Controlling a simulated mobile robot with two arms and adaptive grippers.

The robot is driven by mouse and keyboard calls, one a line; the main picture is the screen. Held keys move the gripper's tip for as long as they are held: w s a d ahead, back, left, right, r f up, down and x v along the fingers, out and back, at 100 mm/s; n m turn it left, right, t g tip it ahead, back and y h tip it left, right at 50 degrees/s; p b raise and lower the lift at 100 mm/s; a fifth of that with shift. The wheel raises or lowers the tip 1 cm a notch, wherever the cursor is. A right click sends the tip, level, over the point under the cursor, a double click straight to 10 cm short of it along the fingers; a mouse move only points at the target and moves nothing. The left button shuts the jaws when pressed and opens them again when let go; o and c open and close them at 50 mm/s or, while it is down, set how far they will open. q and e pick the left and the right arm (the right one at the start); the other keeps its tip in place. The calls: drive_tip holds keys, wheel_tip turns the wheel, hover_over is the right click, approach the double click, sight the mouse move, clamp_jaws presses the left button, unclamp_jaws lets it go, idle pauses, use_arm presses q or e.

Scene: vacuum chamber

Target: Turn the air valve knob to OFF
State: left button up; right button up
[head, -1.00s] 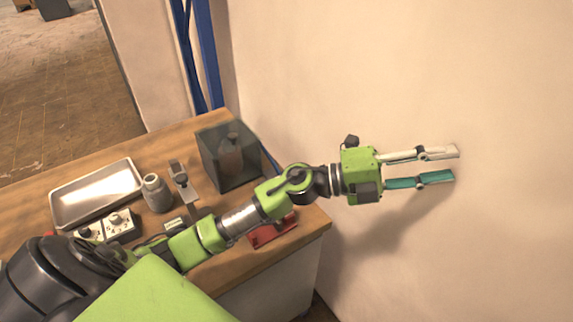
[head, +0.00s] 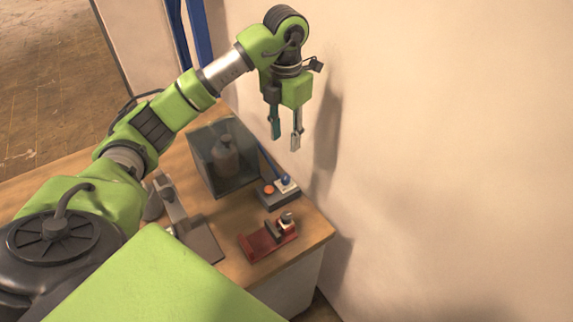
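A small dark control box (head: 272,198) sits near the table's right edge, beside the chamber. It carries an orange-red button (head: 268,189) and a blue knob (head: 286,180) on a white plate, with a blue tube running toward the chamber. The knob may be the air valve; its label and setting are too small to read. My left gripper (head: 286,141) points down in the air above and behind the box, open and empty, one finger teal and one silver. It is apart from the knob. My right gripper is not in view.
The dark see-through chamber (head: 218,178) with a grey bottle (head: 225,155) inside stands left of the box. A red fixture (head: 262,243) sits at the front right of the wooden table (head: 236,268). The wall (head: 430,150) is close on the right.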

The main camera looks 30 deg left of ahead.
sight(286, 176)
use_arm(q)
drive_tip(key=f, duration=0.1)
drive_tip(key=s+f, duration=0.1)
drive_tip(key=f, duration=0.1)
drive_tip(key=d+f+p, duration=0.1)
drive_tip(key=shift+s+f, duration=0.3)
drive_tip(key=f, duration=0.4)
drive_tip(key=shift+w+a+p, duration=0.1)
drive_tip(key=shift+w+p, duration=0.15)
drive_tip(key=shift+p, duration=0.15)
wheel_tip(286, 176, down, 4)
drive_tip(key=shift+w+a+r+p, duration=0.1)
drive_tip(key=shift+w+r+p, duration=0.05)
drive_tip(key=shift+p, duration=0.2)
drive_tip(key=shift+f, duration=0.45)
clamp_jaws()
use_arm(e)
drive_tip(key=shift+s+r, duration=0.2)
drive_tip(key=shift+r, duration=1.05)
